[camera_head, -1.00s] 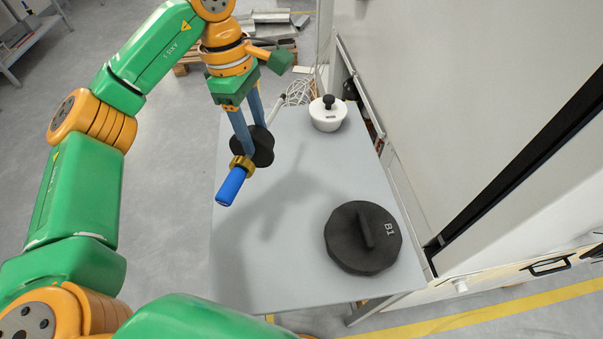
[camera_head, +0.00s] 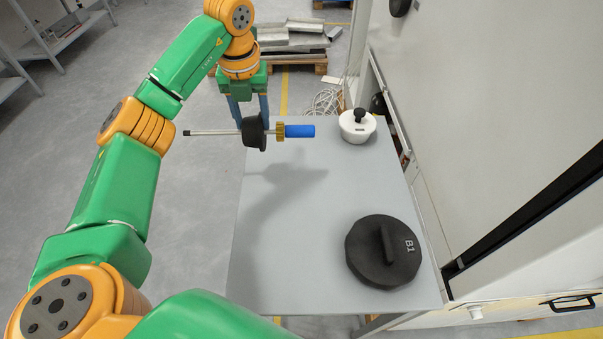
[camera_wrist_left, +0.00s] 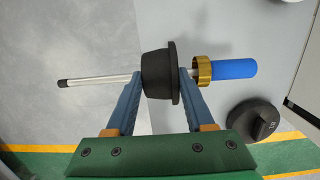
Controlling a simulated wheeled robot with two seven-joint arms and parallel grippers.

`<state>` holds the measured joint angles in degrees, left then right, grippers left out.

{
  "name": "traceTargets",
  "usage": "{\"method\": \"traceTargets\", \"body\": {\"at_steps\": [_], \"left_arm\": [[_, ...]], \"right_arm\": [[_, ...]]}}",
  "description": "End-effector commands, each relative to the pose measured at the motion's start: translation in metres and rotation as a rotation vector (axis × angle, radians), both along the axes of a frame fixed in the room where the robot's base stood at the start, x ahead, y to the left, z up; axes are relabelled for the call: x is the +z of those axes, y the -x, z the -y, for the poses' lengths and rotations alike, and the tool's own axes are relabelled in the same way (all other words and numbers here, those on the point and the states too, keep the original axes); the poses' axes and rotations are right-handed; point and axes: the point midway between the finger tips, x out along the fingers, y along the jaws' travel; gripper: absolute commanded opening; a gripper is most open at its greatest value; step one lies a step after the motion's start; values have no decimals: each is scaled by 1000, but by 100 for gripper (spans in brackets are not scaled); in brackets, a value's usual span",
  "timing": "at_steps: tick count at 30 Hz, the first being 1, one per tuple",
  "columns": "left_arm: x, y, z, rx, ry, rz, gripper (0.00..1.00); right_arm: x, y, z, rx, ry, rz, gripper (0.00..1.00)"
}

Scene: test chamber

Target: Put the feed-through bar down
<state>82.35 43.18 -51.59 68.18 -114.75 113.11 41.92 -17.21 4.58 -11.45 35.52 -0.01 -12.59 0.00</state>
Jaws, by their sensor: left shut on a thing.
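The feed-through bar (camera_head: 299,131) has a blue handle, a brass nut, a black stepped plug and a thin silver rod with a dark tip. My left gripper (camera_head: 249,117) is shut on the black plug and holds the bar roughly level across the head view, handle to the right and rod to the left. In the left wrist view the plug of the bar (camera_wrist_left: 160,76) sits between the two blue fingers. The bar appears above the far left part of the grey table (camera_head: 300,210), with a shadow below. My right gripper is not in view.
A black round lid marked B1 (camera_head: 384,252) lies at the table's near right. A white pot with a black knob (camera_head: 357,126) stands at the far right. A white cabinet wall (camera_head: 480,100) borders the table on the right. The table's middle is clear.

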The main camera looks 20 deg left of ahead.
Motion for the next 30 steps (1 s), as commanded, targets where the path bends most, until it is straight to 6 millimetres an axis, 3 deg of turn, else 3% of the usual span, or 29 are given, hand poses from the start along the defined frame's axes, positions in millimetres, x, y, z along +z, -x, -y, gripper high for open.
{"method": "traceTargets", "body": {"at_steps": [3,9,14,19,29,30], "left_arm": [[-11,6,38,-11,1,-4,0],[-54,10,72,-5,3,-4,0],[-72,12,87,-4,3,-3,0],[-99,12,86,0,3,-3,0],[-107,10,85,-1,3,1,0],[-108,11,85,-1,2,0,56]], "right_arm": [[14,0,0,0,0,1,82],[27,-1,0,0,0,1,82],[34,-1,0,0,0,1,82],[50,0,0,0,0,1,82],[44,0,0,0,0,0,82],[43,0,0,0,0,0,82]]}}
